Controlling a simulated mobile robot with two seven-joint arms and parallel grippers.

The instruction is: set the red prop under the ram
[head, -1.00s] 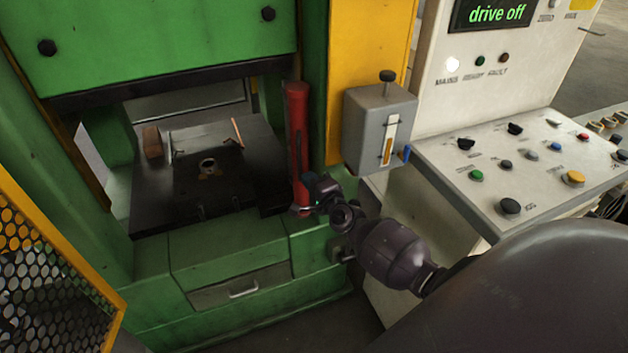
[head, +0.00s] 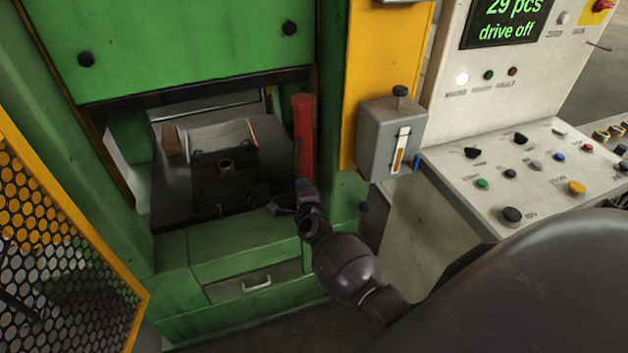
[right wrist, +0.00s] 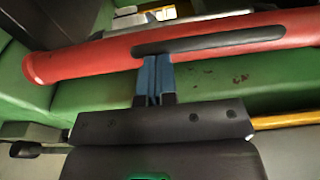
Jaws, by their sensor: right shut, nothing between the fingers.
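The red prop (head: 304,125) stands upright at the right side of the press opening, beside the die area. The ram (head: 190,50) is the green block above the opening, raised over the dark bed (head: 170,208). My right gripper (head: 303,187) is in front of the prop's lower part. In the right wrist view its blue fingers (right wrist: 154,72) are shut together, empty, with their tips at the dark handle of the prop (right wrist: 90,57). The picture does not settle whether they touch it. My left gripper is not in view.
A grey box with a lever (head: 390,135) sits on the yellow column right of the prop. The control panel (head: 540,180) is farther right, its display reading "drive off". A yellow-framed mesh guard (head: 50,230) stands at the left. A brown block (head: 171,140) lies on the bed.

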